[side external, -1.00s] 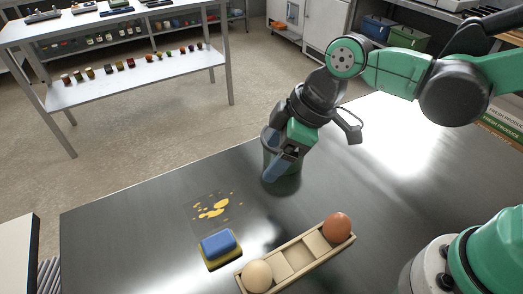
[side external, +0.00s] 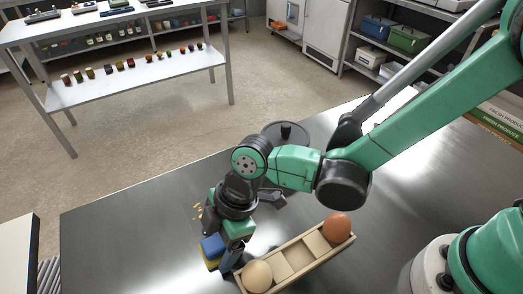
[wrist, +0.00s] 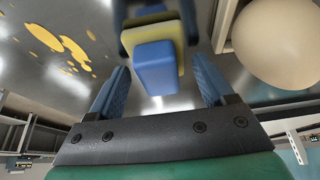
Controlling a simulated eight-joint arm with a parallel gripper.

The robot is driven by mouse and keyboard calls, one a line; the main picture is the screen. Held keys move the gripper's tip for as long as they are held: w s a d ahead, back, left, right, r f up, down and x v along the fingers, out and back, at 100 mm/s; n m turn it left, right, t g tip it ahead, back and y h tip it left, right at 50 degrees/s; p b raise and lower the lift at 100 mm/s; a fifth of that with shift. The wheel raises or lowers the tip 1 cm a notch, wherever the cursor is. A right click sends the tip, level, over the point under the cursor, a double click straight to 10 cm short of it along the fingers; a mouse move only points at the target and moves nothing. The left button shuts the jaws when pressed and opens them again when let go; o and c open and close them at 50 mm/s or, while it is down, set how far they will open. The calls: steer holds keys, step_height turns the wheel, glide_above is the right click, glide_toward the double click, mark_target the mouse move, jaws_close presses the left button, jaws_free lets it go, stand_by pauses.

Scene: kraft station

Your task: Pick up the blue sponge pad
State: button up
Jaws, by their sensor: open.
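The blue sponge pad (side external: 212,246) lies on the metal table with a yellow layer under its blue top. My gripper (side external: 228,268) is low over the table at the sponge's right side and hides part of it. In the wrist view, the sponge pad (wrist: 153,66) shows between the two blue fingers of my open gripper (wrist: 160,66), a little beyond their tips. I see a gap on both sides, so the fingers do not appear to be touching it.
A wooden tray (side external: 284,270) with a pale egg (side external: 257,276) and a brown egg (side external: 337,227) stands close to the right of my gripper. Yellow spill patches (wrist: 45,37) lie beside the sponge. A dark round container (side external: 286,132) stands behind my arm.

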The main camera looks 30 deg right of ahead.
mark_target(218, 242)
steer(key=shift+f, duration=0.1)
steer(key=c, duration=1)
steer(key=shift+c, duration=0.2)
step_height(218, 242, up, 20)
